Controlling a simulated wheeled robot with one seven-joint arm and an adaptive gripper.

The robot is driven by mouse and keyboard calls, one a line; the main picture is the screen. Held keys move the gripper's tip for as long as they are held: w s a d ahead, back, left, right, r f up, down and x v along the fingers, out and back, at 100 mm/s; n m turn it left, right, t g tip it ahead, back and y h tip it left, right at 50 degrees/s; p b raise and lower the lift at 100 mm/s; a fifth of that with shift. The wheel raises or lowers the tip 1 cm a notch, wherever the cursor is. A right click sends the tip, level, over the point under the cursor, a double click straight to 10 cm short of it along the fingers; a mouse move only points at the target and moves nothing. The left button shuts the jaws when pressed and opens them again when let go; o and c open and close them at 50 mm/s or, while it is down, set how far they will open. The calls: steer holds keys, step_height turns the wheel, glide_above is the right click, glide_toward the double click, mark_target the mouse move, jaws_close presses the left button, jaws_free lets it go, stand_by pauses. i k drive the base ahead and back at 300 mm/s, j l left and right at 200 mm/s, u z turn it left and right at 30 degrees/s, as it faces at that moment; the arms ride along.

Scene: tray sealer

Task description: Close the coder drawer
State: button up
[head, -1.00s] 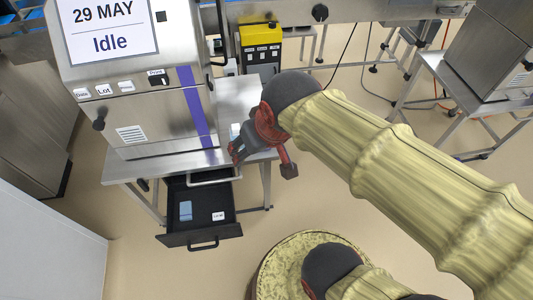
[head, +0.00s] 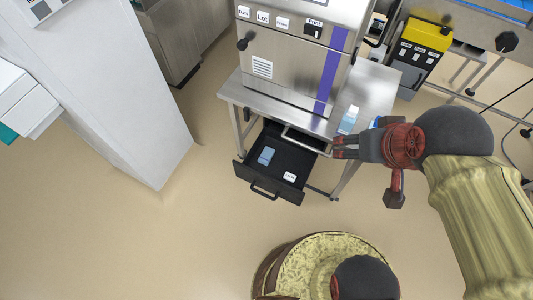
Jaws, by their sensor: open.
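The coder drawer (head: 262,179) is a black drawer under the steel table of the machine, and it stands pulled out. Its black bar handle (head: 264,190) is on the front, facing down in the picture. A blue block (head: 266,156) and a small white label (head: 290,177) lie inside. My gripper (head: 337,147) is at table height in the picture, right of the drawer, fingers pointing left. It is open and appears empty, apart from the drawer handle. The fingertips overlap the table's front edge in view; I cannot tell whether they touch it.
The steel machine (head: 290,60) stands on the table (head: 365,95). A light blue and white item (head: 348,120) sits on the table near my gripper. A yellow and black unit (head: 420,50) is at right. A white cabinet (head: 110,90) is at left. Floor before the drawer is clear.

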mark_target(298, 161)
steer(key=u, duration=0.85)
steer(key=i+l+u, duration=0.1)
steer(key=u, duration=0.3)
steer(key=l+u, duration=0.4)
steer(key=i+l+u, duration=0.1)
steer(key=u, duration=0.3)
